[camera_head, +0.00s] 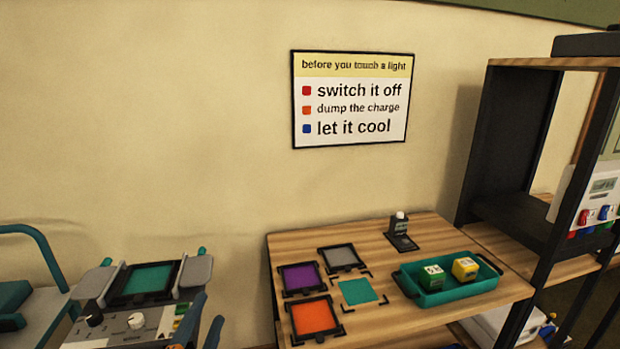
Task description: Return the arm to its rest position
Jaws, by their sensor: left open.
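My left gripper shows poorly; a dark shape (11,322) at the lower left edge may be part of it, and I cannot make out its fingertips. Nothing is seen held there. My right gripper is not in view. A black-framed teal panel (149,279) lies on a unit with knobs (137,320) at the lower left, between two pale rails and two grey pads. No gripper touches the teal panel.
A wooden table (450,247) bears purple (300,278), grey (341,257) and orange (313,316) framed panels, a flat teal square (358,290) and a teal tray (468,290) with two cubes. A dark shelf (507,130) stands right. A blue tube (45,248) arches at left.

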